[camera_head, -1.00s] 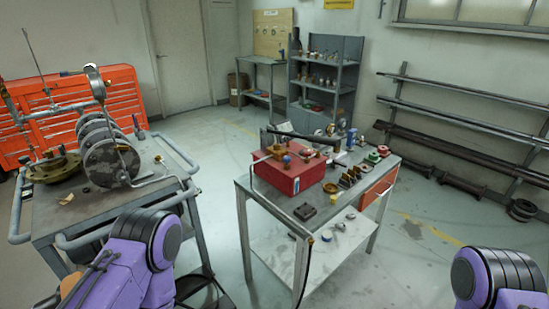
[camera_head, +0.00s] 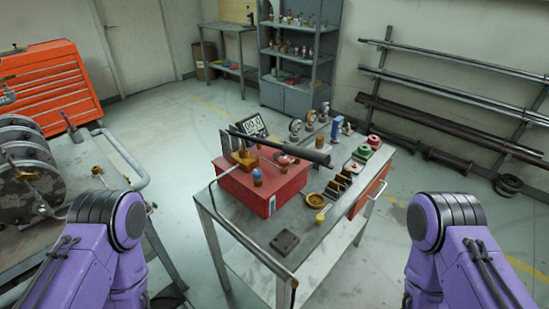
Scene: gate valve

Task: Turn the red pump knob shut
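The red pump box (camera_head: 285,193) sits on a grey metal workbench (camera_head: 240,226) in the middle of the head view. A small red knob-like part (camera_head: 284,160) is on top of it, partly under a long black cylinder (camera_head: 290,147). A blue-topped knob (camera_head: 257,174) and brass fittings (camera_head: 243,158) are also on top. Too little detail shows to tell how far the red knob is turned. My purple arms come in at the lower left and lower right, apart from the bench. Neither gripper is in view.
A digital gauge (camera_head: 255,126) stands behind the box. Small dishes, blocks and red and green round parts (camera_head: 374,141) are at the bench's right. Shelves (camera_head: 300,50) and pipe racks (camera_head: 450,95) line the back. Open floor lies behind the bench.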

